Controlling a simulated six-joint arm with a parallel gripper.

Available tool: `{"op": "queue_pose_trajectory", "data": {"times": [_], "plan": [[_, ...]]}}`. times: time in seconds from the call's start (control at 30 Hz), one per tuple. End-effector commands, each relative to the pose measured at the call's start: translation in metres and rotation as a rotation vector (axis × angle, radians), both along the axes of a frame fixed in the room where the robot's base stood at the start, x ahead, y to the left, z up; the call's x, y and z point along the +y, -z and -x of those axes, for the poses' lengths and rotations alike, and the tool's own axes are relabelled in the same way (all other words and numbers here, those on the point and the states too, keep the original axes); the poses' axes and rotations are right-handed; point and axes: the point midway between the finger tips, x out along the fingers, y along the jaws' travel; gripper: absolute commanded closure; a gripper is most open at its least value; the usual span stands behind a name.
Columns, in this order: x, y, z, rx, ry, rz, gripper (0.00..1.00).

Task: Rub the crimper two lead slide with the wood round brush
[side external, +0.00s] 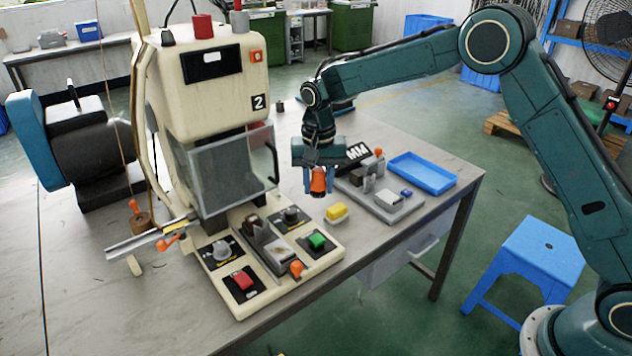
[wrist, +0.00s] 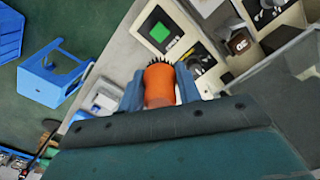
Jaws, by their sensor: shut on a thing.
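The crimper marked 2 (side external: 215,85) is a cream machine with a clear guard, standing on the bench. Its lead slide (side external: 270,250) appears to be the grey metal channel in the middle of the cream base plate, with a dark brown block at its rear end. My gripper (side external: 318,182) is shut on the wood round brush (wrist: 158,82), an orange handle with dark bristles showing past it in the wrist view. The brush is held upright above the bench, behind and to the right of the slide, apart from it.
A grey fixture (side external: 385,198) and a blue tray (side external: 422,174) stand to the right. The clear guard (side external: 225,170) rises behind the slide.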

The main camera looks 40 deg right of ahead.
Motion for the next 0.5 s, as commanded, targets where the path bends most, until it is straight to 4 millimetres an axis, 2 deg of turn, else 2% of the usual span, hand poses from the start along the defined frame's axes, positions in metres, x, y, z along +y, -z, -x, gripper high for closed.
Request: {"op": "queue_pose_trajectory", "data": {"times": [0.03,0.3,0.5], "plan": [[0.017,0.003,-0.001,0.000,-0.080,0.000,0.89],[0.092,0.016,0.001,0.000,-0.499,0.000,0.89],[0.129,0.022,0.007,0.000,-0.709,0.000,0.89]]}}
